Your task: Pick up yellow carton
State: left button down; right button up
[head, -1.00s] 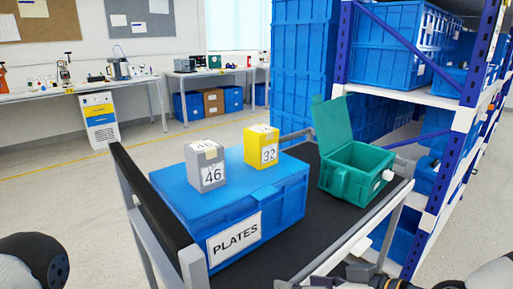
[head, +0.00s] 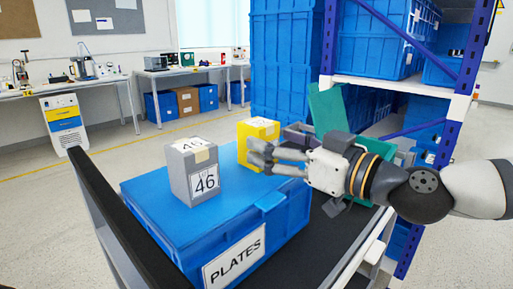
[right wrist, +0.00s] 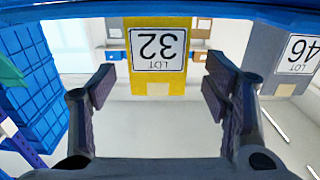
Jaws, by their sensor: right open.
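The yellow carton (head: 257,130) stands upright on the blue PLATES box, its lower part hidden behind my right gripper in the head view. In the right wrist view the yellow carton (right wrist: 158,70) appears upside down with the label "LOT 32", centred between the two fingers and a little beyond their tips. My right gripper (head: 262,157) is open and points left at the carton; it also shows in the right wrist view (right wrist: 158,92). Nothing is between its pads. My left gripper is not in view.
A grey carton (head: 194,172) labelled 46 stands left of the yellow one on the blue PLATES box (head: 160,213). The box sits on a black-topped cart (head: 335,236). A green open-lidded bin (head: 326,108) is partly behind my right arm. A blue-posted shelf (head: 462,70) stands at right.

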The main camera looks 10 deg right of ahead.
jog(key=x, duration=0.5)
jog(key=shift+d+f+b, duration=0.1)
jog(key=shift+f+b, duration=0.2)
jog(key=shift+r, duration=0.1)
jog(key=c, duration=1.3)
